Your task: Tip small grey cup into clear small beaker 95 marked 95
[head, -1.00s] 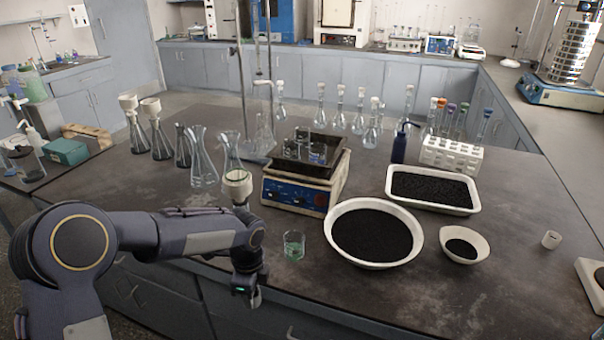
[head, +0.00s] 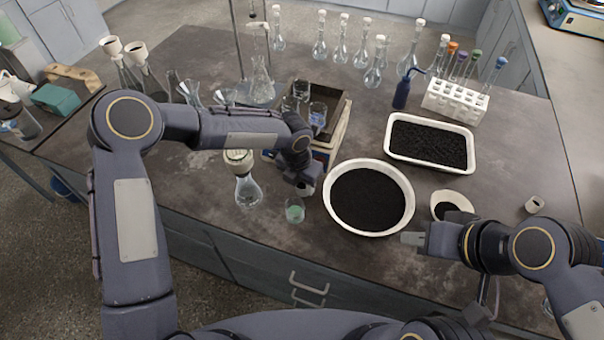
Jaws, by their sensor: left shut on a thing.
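My left gripper (head: 304,183) is shut on a small grey thing (head: 306,188) that looks like the small grey cup, mostly hidden by the fingers. It is just above and behind a clear small beaker (head: 295,211) with pale green contents. The beaker stands upright near the table's front edge. No number can be read on it.
A large white dish of black grains (head: 370,231) is right of the beaker. A flask with a pale top (head: 248,190) stands on its left. A rectangular tray (head: 436,174), small bowl (head: 438,196) and pale cup (head: 535,204) are further right.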

